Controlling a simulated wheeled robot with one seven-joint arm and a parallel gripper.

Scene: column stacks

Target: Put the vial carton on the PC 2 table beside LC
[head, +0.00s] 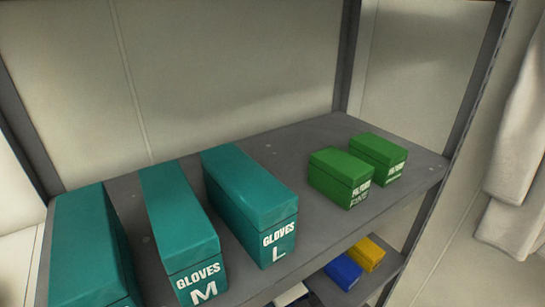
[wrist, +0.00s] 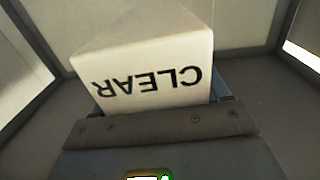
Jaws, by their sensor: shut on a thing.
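In the wrist view a white carton (wrist: 150,60) with the word "CLEAR", upside down in the picture, sits in my gripper (wrist: 158,108). My gripper is shut on it; the fingers are mostly hidden behind the carton, with blue-grey edges showing at its sides. I cannot tell from the lettering alone whether it is the vial carton. My gripper and the carton do not show in the head view. No PC 2 table and no LC show in either view.
A grey shelf (head: 325,245) holds teal glove boxes (head: 248,190), two marked M and L, and two green filter boxes (head: 340,175). A lower shelf has a blue box (head: 343,272) and a yellow box (head: 366,253). White cloth (head: 520,150) hangs at right.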

